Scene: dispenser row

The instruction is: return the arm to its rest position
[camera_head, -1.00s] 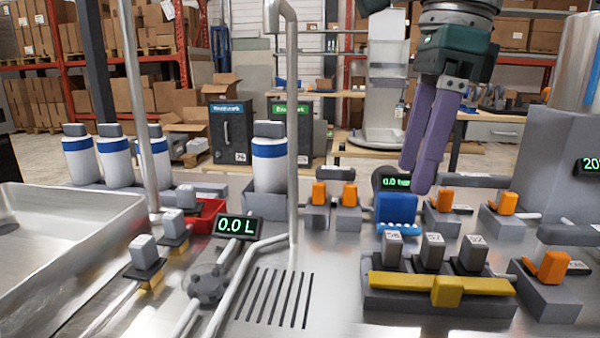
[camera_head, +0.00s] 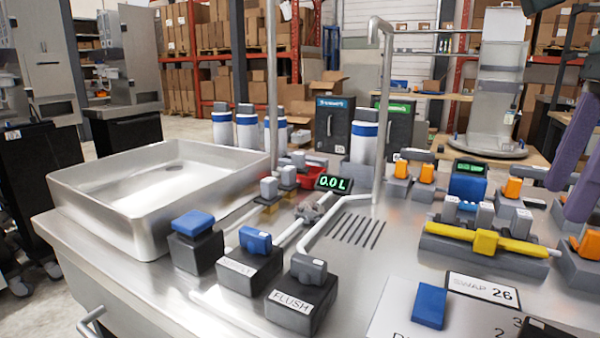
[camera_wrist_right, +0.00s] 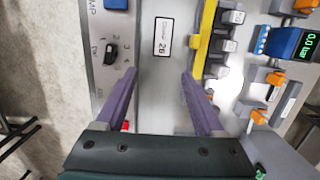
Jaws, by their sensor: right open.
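My right gripper (camera_head: 580,165) shows at the right edge of the head view, with its purple fingers hanging down near the orange-handled valves. In the right wrist view its two purple fingers (camera_wrist_right: 160,95) are spread apart with nothing between them. The fingers are above the metal bench top (camera_wrist_right: 158,90). Most of the right arm is out of the head view. My left gripper is in neither view.
A steel sink (camera_head: 150,195) is at the left. A block with a yellow bar (camera_head: 485,241) stands near the right gripper. A black FLUSH button box (camera_head: 300,297) and a display reading 0.0 L (camera_head: 334,184) are on the bench. The slotted drain area (camera_head: 357,231) is clear.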

